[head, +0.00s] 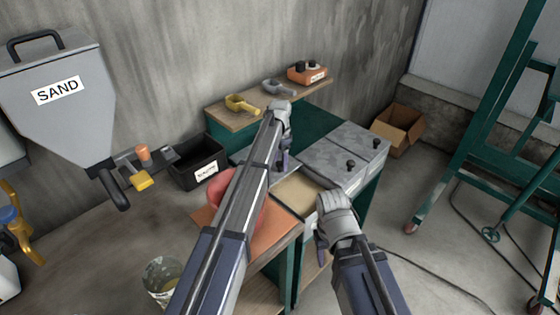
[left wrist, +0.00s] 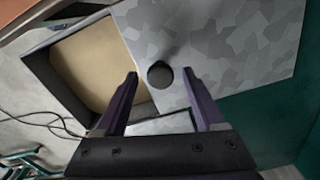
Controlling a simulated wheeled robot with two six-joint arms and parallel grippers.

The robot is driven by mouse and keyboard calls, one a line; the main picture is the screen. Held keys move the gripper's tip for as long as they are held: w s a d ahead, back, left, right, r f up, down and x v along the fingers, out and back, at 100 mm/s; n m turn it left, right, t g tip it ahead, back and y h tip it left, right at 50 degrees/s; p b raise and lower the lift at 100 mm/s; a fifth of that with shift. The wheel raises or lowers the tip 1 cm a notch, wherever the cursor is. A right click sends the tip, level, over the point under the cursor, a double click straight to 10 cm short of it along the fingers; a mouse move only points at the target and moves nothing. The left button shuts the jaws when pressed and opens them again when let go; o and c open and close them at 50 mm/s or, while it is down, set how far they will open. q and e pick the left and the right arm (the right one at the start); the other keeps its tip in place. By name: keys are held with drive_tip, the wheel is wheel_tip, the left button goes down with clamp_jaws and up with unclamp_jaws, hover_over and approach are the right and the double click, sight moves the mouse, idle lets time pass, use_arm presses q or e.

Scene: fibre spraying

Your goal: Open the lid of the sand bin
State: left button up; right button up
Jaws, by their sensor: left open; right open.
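The sand bin (head: 292,196), a box with tan filling, is largely uncovered at the worktop's front; it also shows in the left wrist view (left wrist: 95,60). A grey mottled lid (left wrist: 235,45) with a round black knob (left wrist: 160,75) lies beside the opening, offset from it; in the head view my left arm partly hides this lid. My left gripper (head: 282,165) is over the lid, its fingers spread on either side of the knob with gaps showing. My right gripper (head: 322,250) is open and empty in front of the bins.
Two closed lids (head: 345,150) with black knobs lie to the right. A red bowl (head: 228,190) stands left of the bin, partly behind my arm. Scoops (head: 242,104) and an orange box (head: 306,73) sit on the back shelf. A SAND hopper (head: 58,100) hangs at left.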

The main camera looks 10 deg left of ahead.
use_arm(q)
drive_tip(key=shift+r, duration=0.1)
wheel_tip(320, 180, up, 8)
drive_tip(key=p, duration=0.8)
drive_tip(key=shift+f, duration=0.2)
drive_tip(key=shift+s+d, duration=0.15)
drive_tip(key=shift+s, duration=0.15)
drive_tip(key=s+d+n, duration=0.3)
drive_tip(key=s, duration=1.5)
drive_tip(key=s+d+n+y, duration=0.1)
drive_tip(key=s+d+n, duration=0.2)
drive_tip(key=s, duration=1.5)
drive_tip(key=shift+s+d+f+b, duration=0.2)
drive_tip(key=shift+d+b, duration=0.15)
drive_tip(key=shift+d, duration=0.45)
